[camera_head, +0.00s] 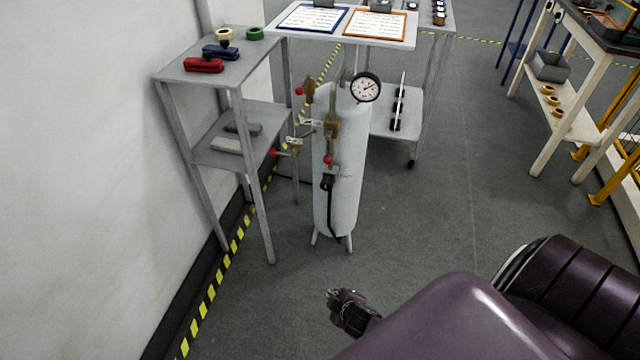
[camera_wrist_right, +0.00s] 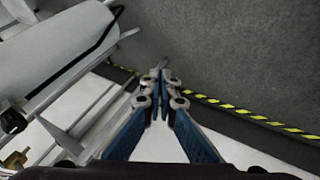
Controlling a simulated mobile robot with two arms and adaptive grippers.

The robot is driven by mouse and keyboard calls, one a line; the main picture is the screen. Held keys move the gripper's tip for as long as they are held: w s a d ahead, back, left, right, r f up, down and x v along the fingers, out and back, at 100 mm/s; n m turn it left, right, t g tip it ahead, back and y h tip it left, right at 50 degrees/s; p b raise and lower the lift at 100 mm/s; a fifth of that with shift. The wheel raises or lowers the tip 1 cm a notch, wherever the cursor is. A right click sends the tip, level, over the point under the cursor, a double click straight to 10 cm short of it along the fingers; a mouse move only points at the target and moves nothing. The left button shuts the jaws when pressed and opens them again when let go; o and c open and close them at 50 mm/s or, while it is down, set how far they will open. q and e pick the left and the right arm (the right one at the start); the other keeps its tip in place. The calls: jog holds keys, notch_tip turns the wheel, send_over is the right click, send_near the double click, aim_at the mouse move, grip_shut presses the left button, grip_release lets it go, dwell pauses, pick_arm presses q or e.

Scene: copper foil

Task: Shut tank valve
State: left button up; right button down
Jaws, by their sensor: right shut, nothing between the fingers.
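A white upright tank (camera_head: 342,180) stands on short legs in the middle of the head view. A round gauge (camera_head: 366,87) is at its top. Brass valves with red knobs sit on its front left; one red-knobbed valve (camera_head: 330,130) is on the tank body, others stick out to the left. My right gripper (camera_head: 334,294) is below and in front of the tank, apart from it. In the right wrist view its fingers (camera_wrist_right: 161,72) are shut together and empty, with the tank (camera_wrist_right: 60,45) at upper left. My left gripper is not in view.
A grey shelf (camera_head: 240,75) with red and blue staplers and tape rolls stands left of the tank, close to it. A cart (camera_head: 390,40) with clipboards is behind. A workbench (camera_head: 570,100) is at right. Floor in front is clear.

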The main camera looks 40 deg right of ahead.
aim_at(328, 150)
jog(key=w+d+r+n+t+h+b, duration=0.1)
jog(key=w+d+r+n+t+b, duration=0.15)
jog(key=w+r+b, duration=0.45)
jog(key=w+d+r+n+t+h+b, duration=0.1)
jog(key=w+d+r+t+b, duration=0.25)
jog(key=w, duration=0.55)
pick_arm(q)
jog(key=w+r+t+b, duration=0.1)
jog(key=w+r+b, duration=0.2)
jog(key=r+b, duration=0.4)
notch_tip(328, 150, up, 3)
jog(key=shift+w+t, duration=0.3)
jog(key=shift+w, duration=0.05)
pick_arm(e)
notch_tip(328, 150, up, 18)
jog(key=w+n+t+h, duration=0.1)
jog(key=w+t+h, duration=0.1)
jog(key=t, duration=0.2)
jog(key=shift+w+d+f+h, duration=0.25)
jog(key=shift+h, duration=0.05)
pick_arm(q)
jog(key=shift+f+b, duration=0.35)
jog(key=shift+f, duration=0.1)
pick_arm(e)
jog(key=w+d, duration=0.6)
jog(key=w, duration=0.1)
jog(key=shift+d, duration=0.2)
